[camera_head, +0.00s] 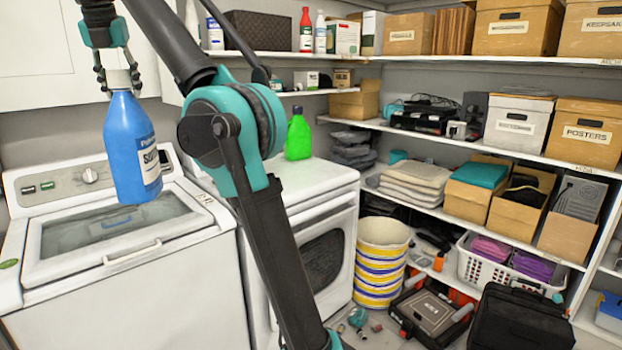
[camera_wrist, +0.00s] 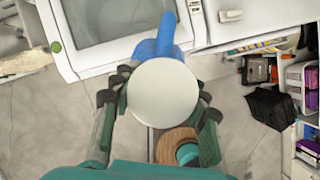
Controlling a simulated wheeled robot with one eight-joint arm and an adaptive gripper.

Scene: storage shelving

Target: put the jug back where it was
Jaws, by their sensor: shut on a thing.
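The blue jug (camera_head: 130,150) has a white cap and a label on its side. It hangs nearly upright from my gripper (camera_head: 117,80), in the air in front of and above the white washer (camera_head: 105,265). My gripper is shut on the jug near its white cap. In the wrist view the round white cap (camera_wrist: 165,93) lies between the fingers of my gripper (camera_wrist: 163,98), with a blue part of the jug (camera_wrist: 160,44) showing beyond it. The cap hides most of the jug there.
A green bottle (camera_head: 298,135) stands on the white dryer (camera_head: 315,185). Upper shelves (camera_head: 440,58) hold boxes and bottles. A striped basket (camera_head: 381,262), a tool case (camera_head: 432,310) and a black bag (camera_head: 520,318) crowd the floor at right. The washer's top looks clear.

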